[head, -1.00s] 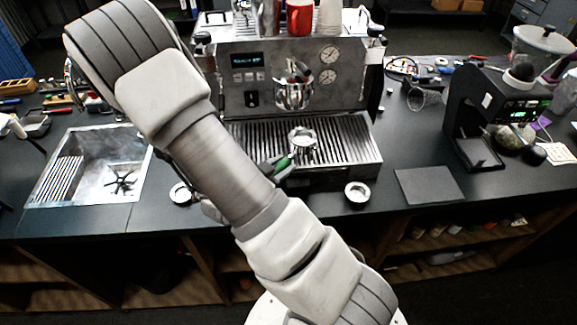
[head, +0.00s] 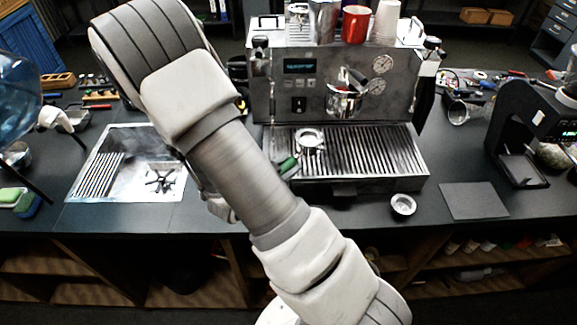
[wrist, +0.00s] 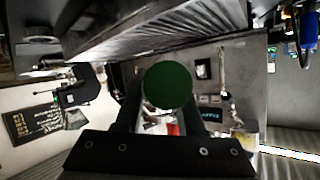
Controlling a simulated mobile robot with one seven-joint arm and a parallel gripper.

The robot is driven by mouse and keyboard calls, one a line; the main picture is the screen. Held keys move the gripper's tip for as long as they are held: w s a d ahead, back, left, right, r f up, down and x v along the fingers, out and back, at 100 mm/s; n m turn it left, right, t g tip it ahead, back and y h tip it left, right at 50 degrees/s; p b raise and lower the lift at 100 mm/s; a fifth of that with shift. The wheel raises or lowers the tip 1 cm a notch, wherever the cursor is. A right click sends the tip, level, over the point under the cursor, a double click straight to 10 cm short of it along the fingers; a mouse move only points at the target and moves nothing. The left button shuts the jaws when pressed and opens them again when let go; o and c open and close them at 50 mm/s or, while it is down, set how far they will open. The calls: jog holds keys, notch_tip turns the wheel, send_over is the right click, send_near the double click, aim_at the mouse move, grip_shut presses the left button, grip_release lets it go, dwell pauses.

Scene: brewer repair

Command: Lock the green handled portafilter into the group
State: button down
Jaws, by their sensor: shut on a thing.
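The green handled portafilter shows in the head view as a short piece of green handle (head: 288,165) and a round metal basket (head: 310,138) over the drip tray's left part. In the wrist view the round green handle end (wrist: 168,85) sits between the dark fingers of my gripper (wrist: 160,112), which is shut on it. My arm hides the gripper in the head view. The group (head: 342,101) is on the machine's front, to the right of and above the basket. The portafilter is apart from the group.
The espresso machine (head: 300,78) carries cups on top. Its ribbed drip tray (head: 375,160) lies under the group. A small metal basket (head: 403,205) and a dark mat (head: 474,201) lie on the right counter. A grinder (head: 520,125) stands far right. A sink (head: 130,165) is left.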

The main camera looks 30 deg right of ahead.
aim_at(300, 154)
jog(key=shift+w+d, duration=0.4)
jog(key=shift+d, duration=0.65)
jog(key=shift+w+d, duration=0.4)
jog(key=shift+d, duration=0.65)
jog(key=shift+w+d, duration=0.4)
jog(key=shift+d, duration=0.65)
jog(key=shift+w+d+b, duration=0.5)
jog(key=shift+w+d, duration=0.05)
jog(key=shift+d, duration=0.8)
jog(key=shift+w+d+b, duration=0.5)
jog(key=shift+w+d, duration=0.1)
jog(key=shift+d, duration=0.75)
jog(key=shift+w+d+b, duration=0.5)
jog(key=shift+w+d, duration=0.05)
jog(key=shift+d, duration=0.8)
jog(key=shift+r, duration=0.2)
jog(key=shift+b, duration=0.5)
jog(key=shift+r+p, duration=0.3)
jog(key=shift+r, duration=0.6)
